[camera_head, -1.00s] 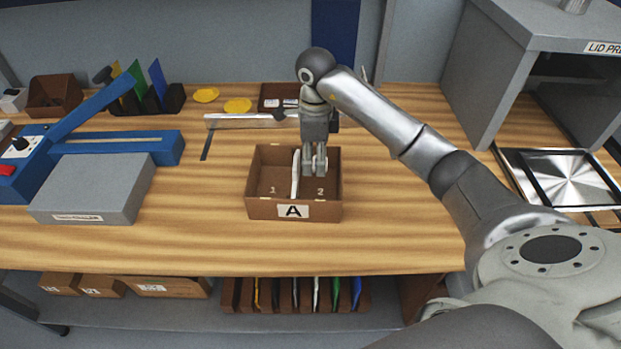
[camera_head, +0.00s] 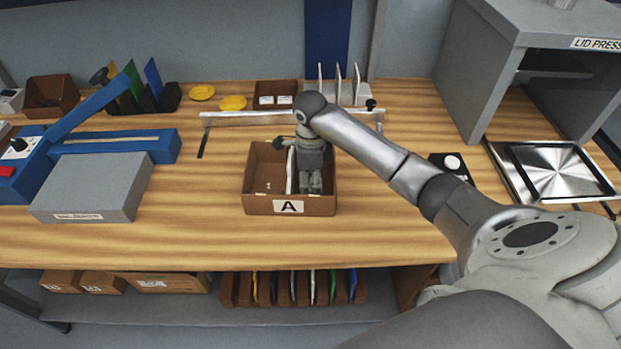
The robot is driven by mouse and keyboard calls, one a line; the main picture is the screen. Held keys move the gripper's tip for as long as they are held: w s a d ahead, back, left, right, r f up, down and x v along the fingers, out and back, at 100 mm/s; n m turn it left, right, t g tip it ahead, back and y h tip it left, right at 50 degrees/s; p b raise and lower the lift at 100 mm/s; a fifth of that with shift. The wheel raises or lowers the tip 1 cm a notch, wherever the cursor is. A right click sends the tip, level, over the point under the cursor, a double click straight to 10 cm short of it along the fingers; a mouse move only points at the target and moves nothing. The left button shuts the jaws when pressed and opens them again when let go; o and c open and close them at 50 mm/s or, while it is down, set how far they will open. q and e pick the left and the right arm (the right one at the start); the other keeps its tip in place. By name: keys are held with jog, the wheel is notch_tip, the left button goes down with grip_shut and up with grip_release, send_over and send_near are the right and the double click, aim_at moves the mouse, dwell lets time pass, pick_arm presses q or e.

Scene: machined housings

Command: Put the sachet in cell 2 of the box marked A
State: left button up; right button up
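The box marked A (camera_head: 260,205) is an open brown box in the middle of the table. A thin white upright piece (camera_head: 290,170) parts its left cell (camera_head: 266,178) from its right cell. My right gripper (camera_head: 309,186) points down into the right cell, its fingertips low inside and close together. The gripper covers most of that cell and its number. I cannot make out the sachet, and cannot tell whether anything is between the fingers. My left gripper is not in view.
A blue lever machine with a grey block (camera_head: 95,188) stands at left. A metal bar (camera_head: 245,117) lies behind the box. The grey lid press (camera_head: 510,60) and a square metal plate (camera_head: 560,170) are at right. Table in front of the box is clear.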

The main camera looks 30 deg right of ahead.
aim_at(310, 183)
jog(key=o, duration=0.5)
jog(key=shift+c, duration=0.2)
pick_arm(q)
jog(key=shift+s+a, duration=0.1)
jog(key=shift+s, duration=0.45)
pick_arm(e)
jog(key=shift+r, duration=0.25)
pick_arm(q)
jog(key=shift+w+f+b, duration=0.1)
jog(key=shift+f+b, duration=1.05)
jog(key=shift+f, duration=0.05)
pick_arm(e)
notch_tip(310, 183, up, 12)
jog(key=shift+f, duration=0.15)
